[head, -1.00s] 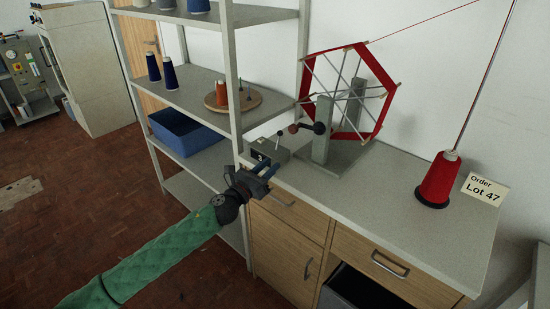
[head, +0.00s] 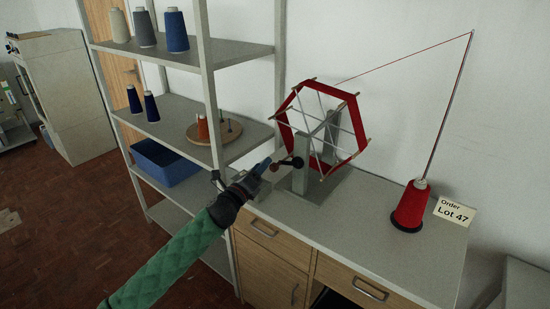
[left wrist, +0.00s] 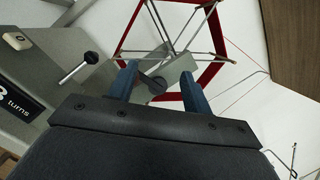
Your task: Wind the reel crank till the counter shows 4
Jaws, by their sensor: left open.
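The reel (head: 357,120) with its red hexagonal band stands on a grey post on the bench; it also shows in the left wrist view (left wrist: 212,75). Its crank (head: 297,162) has a dark hub and a reddish-brown grip (head: 276,167) pointing left. My left gripper (head: 266,163) is open, its fingertips close beside the grip. In the left wrist view a dark crank part (left wrist: 154,84) lies between the blue fingers (left wrist: 160,82); contact cannot be told. The counter (left wrist: 22,103) shows "turns"; its digit is cut by the frame edge and looks like 3 or 8. My right gripper is not in view.
A red thread cone (head: 411,207) stands on the bench (head: 345,222) beside an "Order Lot 47" card (head: 453,211). Thread runs over a tall rod to the reel. A shelf rack (head: 212,100) stands close left of the gripper. A small lever (left wrist: 88,60) sits by the counter.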

